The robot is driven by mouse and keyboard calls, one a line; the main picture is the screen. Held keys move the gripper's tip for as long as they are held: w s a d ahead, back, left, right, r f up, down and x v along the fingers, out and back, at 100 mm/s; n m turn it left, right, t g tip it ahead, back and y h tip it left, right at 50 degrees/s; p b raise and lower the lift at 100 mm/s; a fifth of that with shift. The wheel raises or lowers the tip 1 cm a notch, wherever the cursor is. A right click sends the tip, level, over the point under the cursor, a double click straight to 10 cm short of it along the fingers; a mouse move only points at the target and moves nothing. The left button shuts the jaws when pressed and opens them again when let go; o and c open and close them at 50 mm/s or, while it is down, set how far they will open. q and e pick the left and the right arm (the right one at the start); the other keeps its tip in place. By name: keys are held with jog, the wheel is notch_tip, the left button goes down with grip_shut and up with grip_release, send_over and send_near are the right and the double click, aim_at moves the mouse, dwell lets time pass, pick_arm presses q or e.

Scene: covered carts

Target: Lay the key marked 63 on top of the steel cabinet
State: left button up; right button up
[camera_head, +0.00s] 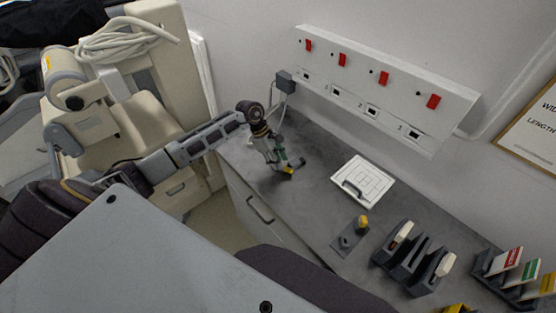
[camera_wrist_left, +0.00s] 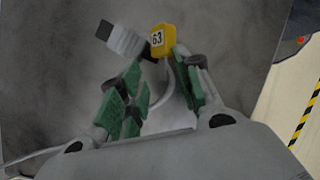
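The key marked 63 (camera_wrist_left: 158,40) has a yellow head with a white number label and a grey part with a dark end. My left gripper (camera_wrist_left: 157,57) has its fingertips closed in on the key, one on each side. In the head view, my left gripper (camera_head: 287,170) is low over the far left of a grey top, with the key's yellow showing at its tips. This top belongs to the cabinet (camera_head: 315,205), which has a handle on its front. Whether the key touches the top is unclear. My right gripper is out of view.
A white tray-like panel (camera_head: 363,182) lies on the top, right of my left gripper. Beyond it are a small plate with a yellow knob (camera_head: 362,221), a dark holder (camera_head: 408,258) and a card rack (camera_head: 515,280). A switch panel (camera_head: 378,88) is on the wall behind. A cream machine (camera_head: 150,110) stands left.

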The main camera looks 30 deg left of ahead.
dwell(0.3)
pick_arm(q)
jog(key=shift+r, duration=0.2)
jog(key=shift+r+p, duration=0.15)
jog(key=shift+p, duration=0.25)
jog(key=shift+a+r, duration=0.2)
jog(key=shift+r, duration=0.05)
jog(key=w+b+v, duration=0.1)
jog(key=b+v, duration=0.2)
jog(key=v, duration=0.8)
jog(key=shift+s, duration=0.5)
jog(key=shift+r, duration=0.15)
jog(key=shift+a, duration=0.1)
